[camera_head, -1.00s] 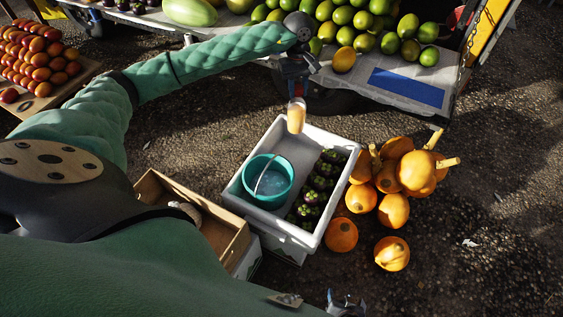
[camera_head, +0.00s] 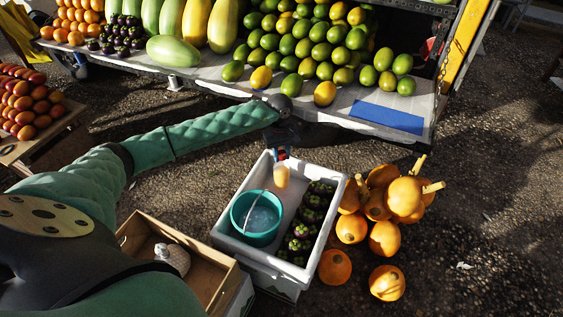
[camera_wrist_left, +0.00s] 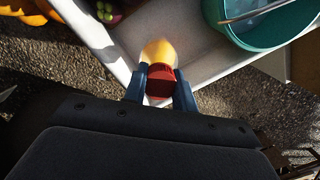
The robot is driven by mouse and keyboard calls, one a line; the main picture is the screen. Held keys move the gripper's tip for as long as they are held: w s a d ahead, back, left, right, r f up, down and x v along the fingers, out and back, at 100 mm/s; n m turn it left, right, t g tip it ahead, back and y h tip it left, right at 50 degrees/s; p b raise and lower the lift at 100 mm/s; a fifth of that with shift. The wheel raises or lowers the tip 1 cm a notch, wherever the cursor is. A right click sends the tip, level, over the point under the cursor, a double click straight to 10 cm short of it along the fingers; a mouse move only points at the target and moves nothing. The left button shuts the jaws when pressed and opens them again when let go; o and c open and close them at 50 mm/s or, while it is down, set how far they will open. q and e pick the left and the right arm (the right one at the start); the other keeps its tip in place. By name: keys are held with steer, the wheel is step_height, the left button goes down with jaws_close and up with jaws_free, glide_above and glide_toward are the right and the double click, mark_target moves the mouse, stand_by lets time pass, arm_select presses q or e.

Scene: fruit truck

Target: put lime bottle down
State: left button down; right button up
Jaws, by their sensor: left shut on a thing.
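My left gripper (camera_head: 281,156) is shut on the lime bottle (camera_head: 282,177), a pale yellow-orange bottle that hangs over the far part of the white crate (camera_head: 227,232). In the left wrist view the left gripper (camera_wrist_left: 160,85) holds the lime bottle (camera_wrist_left: 159,53) by its red cap, with the body pointing away from the fingers. I cannot tell whether the bottle touches the crate. My right gripper does not show in the head view now.
Inside the crate are a teal bucket (camera_head: 257,217) and several dark purple mangosteens (camera_head: 300,230). Orange pumpkins (camera_head: 385,238) lie to its right. A wooden box (camera_head: 140,222) with a whitish object (camera_head: 172,258) stands left. The fruit truck's shelf (camera_head: 300,95) is behind.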

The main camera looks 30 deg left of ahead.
mark_target(282, 161)
arm_select(q)
step_height(282, 161, down, 4)
steer(key=shift+f, duration=0.1)
stand_by(0.4)
steer(key=c, duration=1.1)
jaws_free()
steer(key=shift+f, duration=0.1)
steer(key=shift+r, duration=0.3)
steer(key=r, duration=0.7)
steer(key=w+a+r, duration=0.1)
steer(key=r, duration=0.3)
steer(key=shift+r, duration=0.3)
